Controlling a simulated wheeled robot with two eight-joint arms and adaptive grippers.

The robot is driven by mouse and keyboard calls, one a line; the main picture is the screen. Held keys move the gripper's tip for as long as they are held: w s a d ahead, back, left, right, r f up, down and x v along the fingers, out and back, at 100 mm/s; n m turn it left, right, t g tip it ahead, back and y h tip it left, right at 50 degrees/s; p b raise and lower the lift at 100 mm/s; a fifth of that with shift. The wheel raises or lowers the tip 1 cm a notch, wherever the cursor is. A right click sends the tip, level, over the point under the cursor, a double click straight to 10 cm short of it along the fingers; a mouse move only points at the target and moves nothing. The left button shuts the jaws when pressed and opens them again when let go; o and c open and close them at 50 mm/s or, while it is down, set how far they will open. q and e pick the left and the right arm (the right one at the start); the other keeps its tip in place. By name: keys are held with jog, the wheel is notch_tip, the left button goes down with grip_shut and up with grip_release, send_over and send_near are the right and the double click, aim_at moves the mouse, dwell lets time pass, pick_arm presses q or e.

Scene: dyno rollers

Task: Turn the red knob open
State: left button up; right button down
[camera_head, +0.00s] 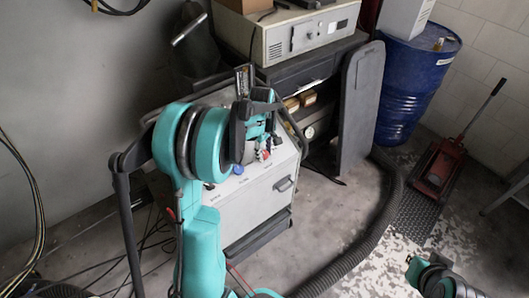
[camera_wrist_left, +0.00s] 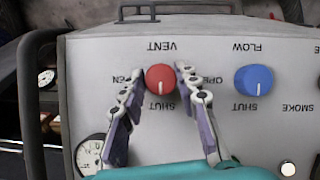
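The red knob (camera_wrist_left: 160,79) is on the pale panel of a machine, between the words VENT and SHUT in the left wrist view. Its white mark points down at SHUT. My left gripper (camera_wrist_left: 160,73) is open, with one fingertip on each side of the knob. Small gaps seem to show between fingers and knob; I cannot tell whether either touches. In the head view my left gripper (camera_head: 264,140) is over the top of the white machine (camera_head: 252,205) and mostly hides the knob. Only part of my right arm shows at the lower right; its gripper does not.
A round gauge (camera_wrist_left: 90,153) is at the lower left. A dark bar handle (camera_wrist_left: 38,100) runs along the panel's left side. A black hose (camera_head: 372,235) lies on the floor.

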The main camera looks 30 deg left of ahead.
pick_arm(q)
jog(key=shift+c, duration=0.9)
jog(key=m, duration=0.1)
jog(key=m+g, duration=0.1)
jog(key=m, duration=0.1)
jog(key=shift+w+g+y+p, duration=0.15)
jog(key=shift+g+y+p, duration=0.15)
jog(key=shift+y+p, duration=0.1)
jog(key=m+g+y, duration=0.1)
jog(key=m, duration=0.1)
jog(key=m+y, duration=0.1)
jog(key=m, duration=0.2)
jog(key=shift+d+g, duration=0.2)
jog(key=shift+g, duration=0.2)
jog(key=m+y, duration=0.1)
jog(key=m, duration=0.3)
jog(key=shift+d+f+g+y, duration=0.1)
jog(key=shift+g+y, duration=0.3)
jog(key=shift+m+y, duration=1)
jog(key=shift+m, duration=1.1)
